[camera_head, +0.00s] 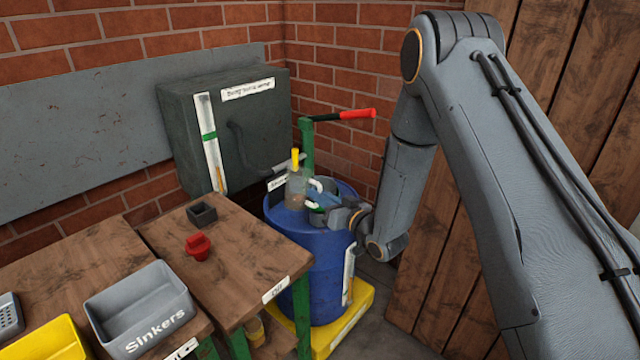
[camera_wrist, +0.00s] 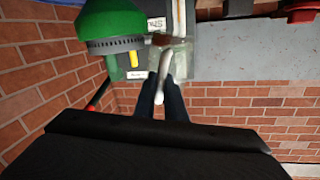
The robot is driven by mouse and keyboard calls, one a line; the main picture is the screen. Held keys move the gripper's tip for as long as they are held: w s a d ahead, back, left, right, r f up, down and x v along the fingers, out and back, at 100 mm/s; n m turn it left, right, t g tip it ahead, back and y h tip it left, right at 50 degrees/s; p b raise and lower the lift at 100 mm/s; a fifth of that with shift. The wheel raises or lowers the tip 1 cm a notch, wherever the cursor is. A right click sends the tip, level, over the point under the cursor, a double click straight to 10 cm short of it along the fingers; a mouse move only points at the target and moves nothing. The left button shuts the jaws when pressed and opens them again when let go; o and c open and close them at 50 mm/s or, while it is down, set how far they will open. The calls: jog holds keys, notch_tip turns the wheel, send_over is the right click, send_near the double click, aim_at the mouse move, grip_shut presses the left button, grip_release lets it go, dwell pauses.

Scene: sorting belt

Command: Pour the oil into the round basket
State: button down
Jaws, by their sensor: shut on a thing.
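My gripper (camera_head: 322,205) is shut on the white handle of a see-through jug (camera_head: 296,192), over the top of the blue drum (camera_head: 325,262). The jug looks upright, with a yellow piece above it and a dull brownish tint; how much oil it holds cannot be told. In the wrist view, my gripper's dark fingers (camera_wrist: 167,98) close on the white handle (camera_wrist: 164,66), with the jug (camera_wrist: 180,58) beyond. No round basket can be made out for certain; a grey perforated container (camera_head: 10,316) is cut off at the left edge.
A wooden table (camera_head: 235,255) left of the drum bears a red cup-like piece (camera_head: 198,246) and a small dark box (camera_head: 202,214). A grey "Sinkers" bin (camera_head: 140,308) and a yellow bin (camera_head: 50,340) stand further left. A green pump with a red-ended handle (camera_head: 345,115) rises behind the drum.

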jog(key=shift+w+d+r+m+g+p, duration=0.25)
jog(key=shift+w+d+m+g+p, duration=0.25)
jog(key=shift+m, duration=1.15)
jog(key=shift+w+d+r+m+g+p, duration=0.3)
jog(key=shift+w+m+p, duration=0.4)
jog(key=shift+m, duration=1)
jog(key=shift+w+d+r+m+g+p, duration=0.15)
jog(key=shift+w+d+m+g+p, duration=0.45)
jog(key=shift+m, duration=1.05)
jog(key=shift+s+a, duration=0.1)
jog(key=shift+s, duration=0.05)
jog(key=shift+w+d+r+m+y+p, duration=0.1)
jog(key=shift+w+r+m+y+p, duration=0.15)
jog(key=shift+m, duration=0.25)
jog(key=shift+w+d+r+m+y+p, duration=0.15)
jog(key=shift+r+m+p, duration=0.15)
jog(key=shift+m, duration=0.2)
jog(key=shift+s+a, duration=0.15)
jog(key=shift+s, duration=0.1)
jog(key=shift+r+m, duration=0.1)
jog(key=shift+m, duration=0.2)
jog(key=shift+w+d+r+m+g+y, duration=0.15)
jog(key=shift+w+d+r+m, duration=0.1)
jog(key=shift+m, duration=0.35)
jog(key=shift+w+d+r+m+g+y, duration=0.15)
jog(key=shift+r+m, duration=0.1)
jog(key=shift+m, duration=0.35)
